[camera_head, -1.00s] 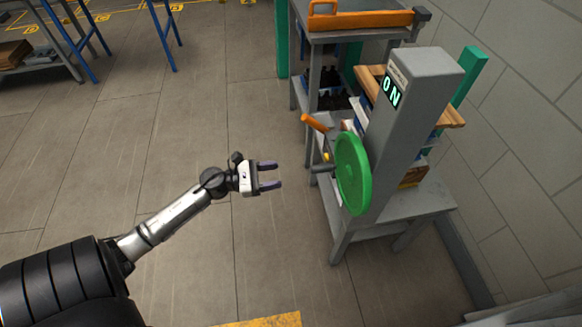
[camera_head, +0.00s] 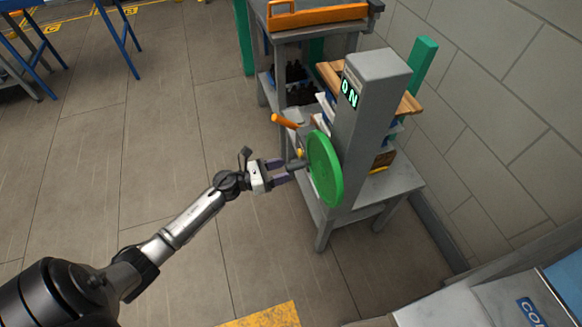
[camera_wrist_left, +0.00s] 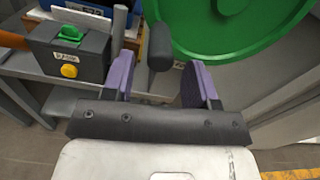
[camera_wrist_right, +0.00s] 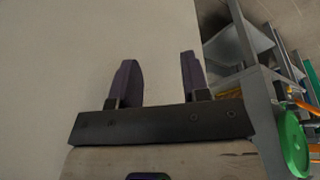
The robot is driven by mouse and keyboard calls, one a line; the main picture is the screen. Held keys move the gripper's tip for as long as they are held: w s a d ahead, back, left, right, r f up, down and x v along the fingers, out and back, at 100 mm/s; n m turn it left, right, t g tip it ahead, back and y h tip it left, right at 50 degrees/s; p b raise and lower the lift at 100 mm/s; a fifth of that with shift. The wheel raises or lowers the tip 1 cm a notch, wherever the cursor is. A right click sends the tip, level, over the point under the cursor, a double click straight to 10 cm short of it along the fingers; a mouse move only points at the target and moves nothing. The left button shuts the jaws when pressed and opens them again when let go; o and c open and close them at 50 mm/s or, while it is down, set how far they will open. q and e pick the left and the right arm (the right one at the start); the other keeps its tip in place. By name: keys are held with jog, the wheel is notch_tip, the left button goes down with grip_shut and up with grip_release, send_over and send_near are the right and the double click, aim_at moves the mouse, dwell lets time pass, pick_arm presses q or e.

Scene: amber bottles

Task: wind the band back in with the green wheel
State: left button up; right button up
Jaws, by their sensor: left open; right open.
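The green wheel (camera_head: 325,168) stands upright on the side of a grey post (camera_head: 367,100) whose display reads ON. A dark handle (camera_wrist_left: 160,47) sticks out from the wheel's face. My left gripper (camera_head: 289,168) is open at the handle. In the left wrist view the handle's end lies between my left fingertips (camera_wrist_left: 158,80), with a gap on both sides. My right gripper (camera_wrist_right: 160,68) is open and empty in the right wrist view, in front of a pale surface. The wheel (camera_wrist_right: 292,143) shows at that view's right edge. I cannot make out the band.
A dark box with a yellow button (camera_wrist_left: 69,71) sits left of the wheel, near an orange lever (camera_head: 284,120). The grey bench (camera_head: 368,192) carries the post. Behind stands a rack with an orange bar (camera_head: 318,15) and dark bottles (camera_head: 298,92).

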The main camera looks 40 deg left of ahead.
aim_at(291, 168)
pick_arm(q)
jog(key=shift+x, duration=1.85)
jog(key=shift+c, duration=0.2)
grip_shut()
